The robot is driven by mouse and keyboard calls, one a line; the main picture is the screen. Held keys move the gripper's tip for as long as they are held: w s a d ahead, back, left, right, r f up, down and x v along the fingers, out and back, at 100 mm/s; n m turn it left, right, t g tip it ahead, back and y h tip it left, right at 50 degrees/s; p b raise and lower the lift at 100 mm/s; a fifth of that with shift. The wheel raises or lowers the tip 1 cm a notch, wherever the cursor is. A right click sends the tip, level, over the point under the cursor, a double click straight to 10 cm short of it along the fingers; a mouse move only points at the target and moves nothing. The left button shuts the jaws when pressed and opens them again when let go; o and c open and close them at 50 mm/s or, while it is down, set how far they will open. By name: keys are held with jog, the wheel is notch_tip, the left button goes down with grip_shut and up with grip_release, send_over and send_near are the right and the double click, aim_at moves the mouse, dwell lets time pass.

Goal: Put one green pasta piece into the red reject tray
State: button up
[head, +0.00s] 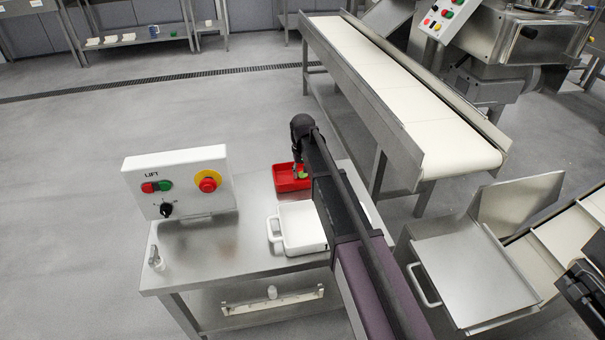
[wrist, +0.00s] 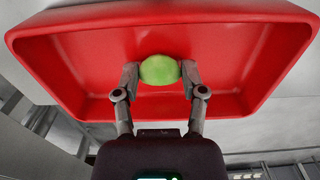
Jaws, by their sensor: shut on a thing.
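A green pasta piece (wrist: 159,70) is between the two fingertips of my gripper (wrist: 160,76) in the wrist view. My gripper is shut on it. The red reject tray (wrist: 75,60) fills most of the wrist view behind the piece, with the piece seen against its inside. In the head view the red tray (head: 283,181) stands on the steel table, and a bit of green (head: 302,175) shows over it beside my dark arm. I cannot tell whether the piece touches the tray floor. My arm hides the tray's right side in the head view.
A white tray (head: 300,228) stands in front of the red tray on the steel table (head: 215,262). A lift control box (head: 178,182) stands at the left. A conveyor (head: 400,85) runs behind at the right. The table's front left is mostly clear.

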jog(key=shift+f, duration=0.15)
jog(key=o, duration=0.8)
jog(key=shift+c, duration=0.2)
notch_tip(320, 180, up, 12)
jog(key=p, duration=1.2)
dwell(0.5)
jog(key=s+d+m, duration=0.3)
jog(key=s+d, duration=1.9)
jog(key=s, duration=0.3)
jog(key=shift+s+d, duration=0.35)
jog(key=shift+d, duration=0.05)
